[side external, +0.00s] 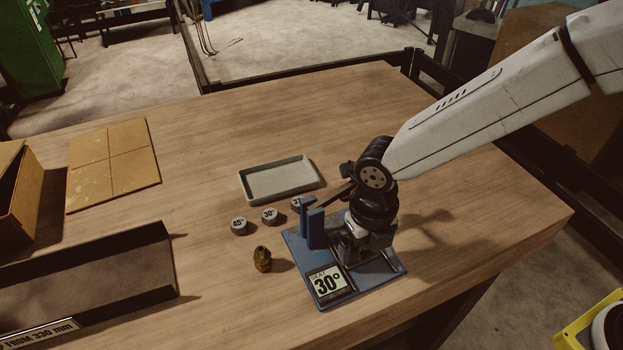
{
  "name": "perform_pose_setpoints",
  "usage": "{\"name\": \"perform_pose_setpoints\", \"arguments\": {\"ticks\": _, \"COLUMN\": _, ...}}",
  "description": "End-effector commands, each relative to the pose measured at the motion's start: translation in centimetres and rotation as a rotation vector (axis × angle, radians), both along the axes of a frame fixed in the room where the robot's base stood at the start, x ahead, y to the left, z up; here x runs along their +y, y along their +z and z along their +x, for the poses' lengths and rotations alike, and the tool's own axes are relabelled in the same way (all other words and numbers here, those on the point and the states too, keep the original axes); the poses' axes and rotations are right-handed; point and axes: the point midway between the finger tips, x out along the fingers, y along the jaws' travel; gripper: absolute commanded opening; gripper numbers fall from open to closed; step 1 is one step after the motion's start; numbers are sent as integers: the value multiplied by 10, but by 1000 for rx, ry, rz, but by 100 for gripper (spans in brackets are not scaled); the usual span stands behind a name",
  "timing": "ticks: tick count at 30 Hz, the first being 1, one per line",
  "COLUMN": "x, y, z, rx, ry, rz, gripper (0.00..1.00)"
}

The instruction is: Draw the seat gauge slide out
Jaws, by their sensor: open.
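The seat gauge (314,228) is a blue fixture on a blue base plate with an upright blue post. A display (328,283) on the plate's front corner reads "SEAT 30°". My gripper (350,252) points down over the right part of the gauge, low above the plate, with its jaws open. Grey metal parts, probably the slide and its rail, show around and below the jaws. My gripper hides most of them. I cannot tell whether the jaws touch the slide.
Round caps marked 45° (239,226) and 30° (269,216) stand left of the gauge, with a third partly hidden. A brass fitting (262,260) stands in front of them. A grey tray (279,180) lies behind. A dark trough (90,287) and cardboard (113,165) are at left. The right tabletop is clear.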

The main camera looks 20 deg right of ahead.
Motion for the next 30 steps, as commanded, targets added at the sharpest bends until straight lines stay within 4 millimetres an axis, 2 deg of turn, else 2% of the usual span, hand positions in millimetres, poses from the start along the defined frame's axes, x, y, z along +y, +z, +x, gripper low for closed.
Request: {"name": "perform_pose_setpoints", "arguments": {"ticks": 30, "x": 0, "y": 51, "z": 1, "rx": -2, "ry": 0, "rz": 1, "gripper": 100}}
